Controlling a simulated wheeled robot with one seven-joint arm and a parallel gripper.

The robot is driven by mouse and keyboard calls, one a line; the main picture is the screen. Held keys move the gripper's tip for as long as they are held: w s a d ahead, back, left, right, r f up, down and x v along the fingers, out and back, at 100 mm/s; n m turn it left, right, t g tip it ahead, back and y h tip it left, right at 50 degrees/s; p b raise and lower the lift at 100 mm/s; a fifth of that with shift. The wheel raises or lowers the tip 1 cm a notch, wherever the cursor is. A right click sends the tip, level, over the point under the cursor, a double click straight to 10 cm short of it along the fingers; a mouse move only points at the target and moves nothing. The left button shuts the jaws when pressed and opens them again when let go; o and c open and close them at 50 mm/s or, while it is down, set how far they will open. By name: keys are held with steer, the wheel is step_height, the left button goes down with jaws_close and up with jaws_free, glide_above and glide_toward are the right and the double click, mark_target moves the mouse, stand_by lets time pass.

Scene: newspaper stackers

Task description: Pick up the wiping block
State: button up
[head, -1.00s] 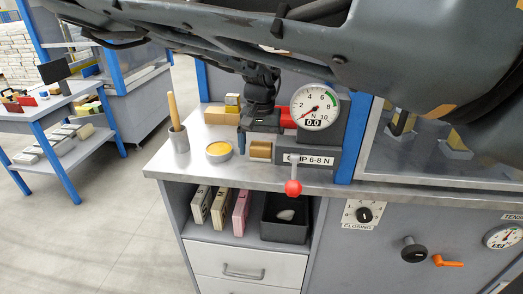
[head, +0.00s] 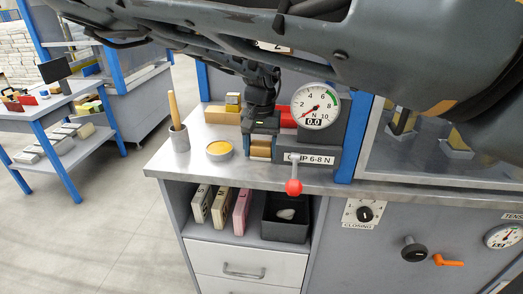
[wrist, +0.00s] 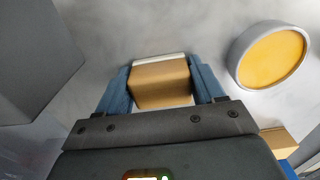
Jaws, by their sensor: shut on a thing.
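The wiping block, tan with a pale strip along one edge, is between my gripper's blue fingers in the wrist view (wrist: 160,84). My gripper (wrist: 161,76) is shut on it, one finger against each side. In the head view the block (head: 260,149) is at the bench top, left of the gauge stand, with my gripper (head: 261,146) coming down on it from above. I cannot tell whether its underside touches the bench.
A round dish with yellow contents (head: 219,149) and a grey cup holding a wooden stick (head: 179,138) stand to the left. The gauge stand (head: 323,150) with a red-knobbed lever (head: 294,187) is close on the right. Yellowish boxes (head: 222,114) are behind.

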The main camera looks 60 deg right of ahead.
mark_target(261, 145)
steer(key=shift+r, duration=0.1)
step_height(261, 145, up, 10)
steer(key=shift+f, duration=0.1)
stand_by(0.4)
steer(key=o, duration=0.5)
steer(key=c, duration=0.4)
